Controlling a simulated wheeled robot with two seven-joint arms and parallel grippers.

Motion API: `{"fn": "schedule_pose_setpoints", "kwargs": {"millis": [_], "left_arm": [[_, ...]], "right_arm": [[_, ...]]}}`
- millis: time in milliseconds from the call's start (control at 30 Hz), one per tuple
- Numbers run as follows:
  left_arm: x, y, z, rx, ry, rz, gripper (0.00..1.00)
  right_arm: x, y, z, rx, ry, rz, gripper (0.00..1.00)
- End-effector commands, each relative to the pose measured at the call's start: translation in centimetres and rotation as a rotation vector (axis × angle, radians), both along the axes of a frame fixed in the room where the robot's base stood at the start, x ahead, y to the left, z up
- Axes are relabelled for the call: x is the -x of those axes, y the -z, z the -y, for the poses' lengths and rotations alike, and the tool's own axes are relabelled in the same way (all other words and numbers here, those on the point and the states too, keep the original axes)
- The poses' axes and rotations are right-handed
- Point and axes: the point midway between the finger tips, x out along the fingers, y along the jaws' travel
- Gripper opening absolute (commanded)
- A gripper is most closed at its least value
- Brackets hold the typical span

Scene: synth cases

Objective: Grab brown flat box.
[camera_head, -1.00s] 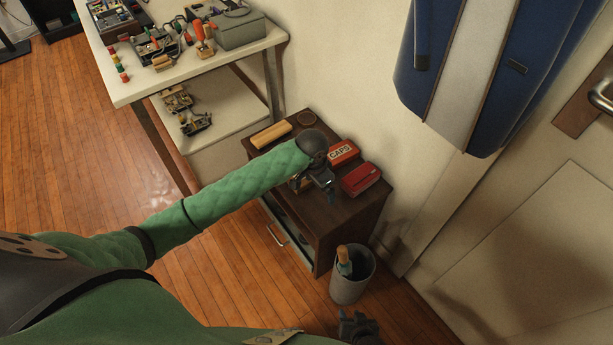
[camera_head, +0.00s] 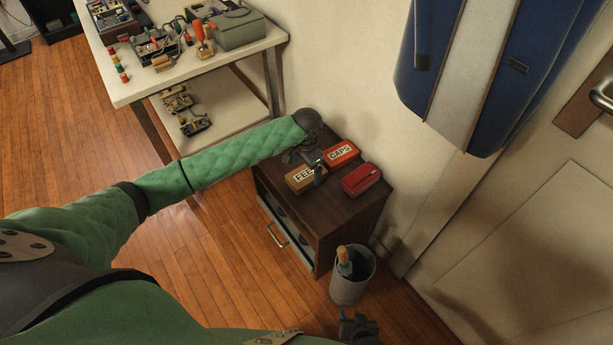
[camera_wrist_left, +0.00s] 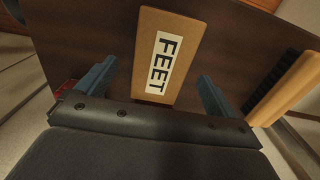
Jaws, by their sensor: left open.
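The brown flat box (camera_head: 300,182) has a white label reading "FEET" and lies on the dark cabinet top (camera_head: 345,208). In the left wrist view the box (camera_wrist_left: 158,105) lies lengthwise ahead, between my two blue fingers. My left gripper (camera_head: 312,168) is over the back part of the box in the head view. In the left wrist view my left gripper (camera_wrist_left: 155,85) is open, with a gap on each side of the box; nothing is held. My right gripper (camera_head: 358,328) is low at the bottom edge, away from the cabinet; its jaws are unclear.
A red "CAPS" box (camera_head: 341,153) and another red case (camera_head: 361,179) lie close to the right. A tan brush with black bristles (camera_wrist_left: 285,90) lies on the other side. A bin (camera_head: 352,280) stands before the cabinet; a wall is behind.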

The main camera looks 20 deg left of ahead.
Motion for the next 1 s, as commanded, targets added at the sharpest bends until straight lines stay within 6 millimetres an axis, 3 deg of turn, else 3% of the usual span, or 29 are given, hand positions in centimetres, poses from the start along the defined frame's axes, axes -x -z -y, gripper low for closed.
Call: {"fn": "schedule_pose_setpoints", "kwargs": {"millis": [233, 500, 533, 800, 1000], "left_arm": [[-0.2, 3.4, -0.1, 0.000, 0.000, 0.000, 0.94], [-0.2, 4.0, -0.1, 0.000, 0.001, 0.001, 0.94], [-0.2, 4.0, -0.1, 0.000, 0.001, 0.001, 0.92], [-0.2, 4.0, -0.1, 0.000, 0.001, 0.001, 0.42], [-0.2, 3.9, -0.1, 0.000, 0.001, 0.001, 0.42]], "right_arm": [[0.0, 0.2, 0.0, 0.000, 0.000, 0.001, 0.36], [0.0, 0.2, -0.1, -0.002, 0.000, 0.001, 0.36], [0.0, 0.2, -0.1, -0.002, 0.000, 0.001, 0.36], [0.1, 0.2, -0.1, -0.001, 0.000, 0.000, 0.36], [0.1, 0.2, 0.0, -0.001, 0.001, 0.000, 0.36]]}}
